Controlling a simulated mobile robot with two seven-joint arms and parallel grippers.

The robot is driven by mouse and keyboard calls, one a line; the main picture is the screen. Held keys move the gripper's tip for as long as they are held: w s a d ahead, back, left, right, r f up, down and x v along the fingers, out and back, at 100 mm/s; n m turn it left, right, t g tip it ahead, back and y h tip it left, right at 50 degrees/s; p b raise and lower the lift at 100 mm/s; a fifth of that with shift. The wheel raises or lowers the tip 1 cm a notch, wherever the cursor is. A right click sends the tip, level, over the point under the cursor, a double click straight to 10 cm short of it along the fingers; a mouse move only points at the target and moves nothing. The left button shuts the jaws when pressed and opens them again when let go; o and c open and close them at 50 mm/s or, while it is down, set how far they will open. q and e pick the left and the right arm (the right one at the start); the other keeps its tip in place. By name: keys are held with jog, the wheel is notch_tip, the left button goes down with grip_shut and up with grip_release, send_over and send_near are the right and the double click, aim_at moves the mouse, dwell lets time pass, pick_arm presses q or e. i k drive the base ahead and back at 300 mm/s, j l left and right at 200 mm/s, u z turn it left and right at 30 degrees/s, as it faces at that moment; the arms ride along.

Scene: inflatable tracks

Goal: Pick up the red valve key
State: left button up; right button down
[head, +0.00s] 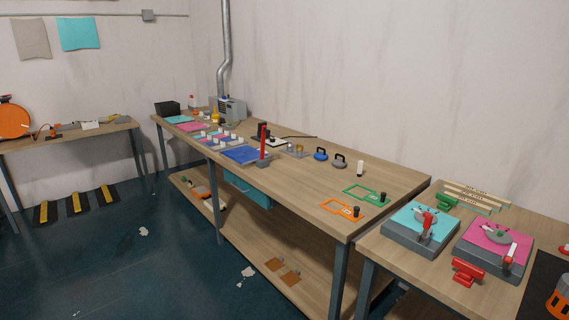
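A small red T-shaped piece (468,271), which looks like the red valve key, is at the front of the right-hand wooden table (400,270). It sits near the table's front edge, just below and between two grey fixtures. A similar green piece (447,202) is farther back on the same table. The fixture with a cyan top (405,222) bears a red lever (427,222). The fixture with a pink top (480,236) bears a white and red lever (509,254). Neither of my grippers shows in the head view.
A long workbench (390,185) along the wall adjoins the right table and holds orange (335,211) and green (357,191) frames and small tools. A black mat (543,283) and orange object (561,303) lie at right. Dark floor (120,270) is open at left.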

aim_at(467, 273)
jog(key=z, duration=1.3)
